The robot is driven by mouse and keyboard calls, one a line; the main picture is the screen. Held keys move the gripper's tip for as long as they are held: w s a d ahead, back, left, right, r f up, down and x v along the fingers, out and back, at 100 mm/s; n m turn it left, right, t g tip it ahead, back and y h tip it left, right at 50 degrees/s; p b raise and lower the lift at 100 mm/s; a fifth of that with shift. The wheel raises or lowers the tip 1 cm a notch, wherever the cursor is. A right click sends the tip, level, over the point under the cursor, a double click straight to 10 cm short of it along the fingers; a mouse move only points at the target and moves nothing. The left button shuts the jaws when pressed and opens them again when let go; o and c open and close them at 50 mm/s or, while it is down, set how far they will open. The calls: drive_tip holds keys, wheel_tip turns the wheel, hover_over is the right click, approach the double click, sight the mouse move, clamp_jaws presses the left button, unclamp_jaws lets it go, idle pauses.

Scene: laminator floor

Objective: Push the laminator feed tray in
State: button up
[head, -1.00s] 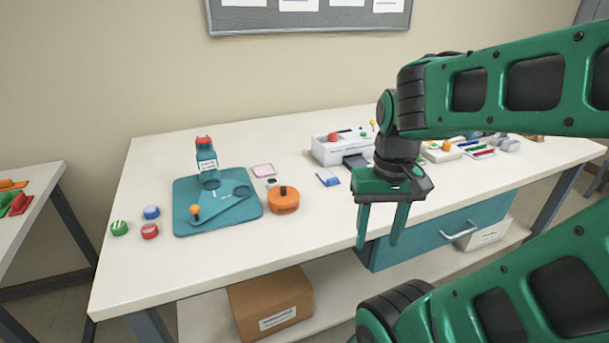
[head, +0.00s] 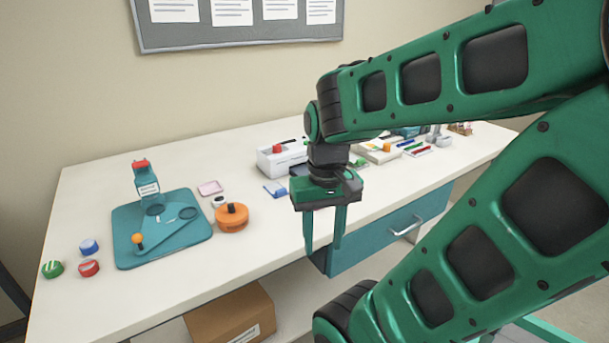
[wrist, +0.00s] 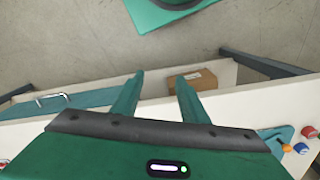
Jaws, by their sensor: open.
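The laminator (head: 268,164) is a white box on the far half of the long white table in the head view, with a red knob on top. Its dark feed tray (head: 297,171) sticks out at the front, toward me; my wrist and gripper hide part of it. My green gripper (head: 322,248) is open and empty, fingers pointing down, in front of the laminator and nearer to me, by the table's front edge. The wrist view shows the two spread fingers (wrist: 160,76) with nothing between them. The laminator is not visible in the wrist view.
A teal mat (head: 128,250) with a lever device, an orange round item (head: 232,218) and several small coloured pieces lie to the left. A blue-edged card (head: 274,189) lies near the feed tray. A teal drawer (head: 375,243) is under the table edge. Pens and trays stand right.

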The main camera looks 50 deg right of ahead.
drive_tip(key=shift+w+d+r+t, duration=0.1)
drive_tip(key=shift+d+r+t, duration=0.25)
drive_tip(key=shift+d, duration=0.3)
clamp_jaws()
drive_tip(key=w+d+m+t+h, duration=0.1)
drive_tip(key=w+d+m+t, duration=0.15)
drive_tip(key=w+d, duration=0.45)
drive_tip(key=w+d+m+t+h, duration=0.1)
drive_tip(key=w+d+m+t, duration=0.15)
drive_tip(key=d, duration=0.85)
drive_tip(key=w+d+m+t+h, duration=0.1)
drive_tip(key=w+d+m, duration=0.25)
drive_tip(key=d, duration=0.55)
drive_tip(key=shift+n, duration=0.45)
drive_tip(key=x, duration=0.6)
drive_tip(key=w+x, duration=0.1)
drive_tip(key=x, duration=0.2)
drive_tip(key=shift+r, duration=0.25)
drive_tip(key=w, duration=0.3)
drive_tip(key=shift+a+f, duration=0.1)
drive_tip(key=shift+a, duration=0.2)
drive_tip(key=shift+w+a, duration=0.15)
drive_tip(key=shift+w, duration=0.4)
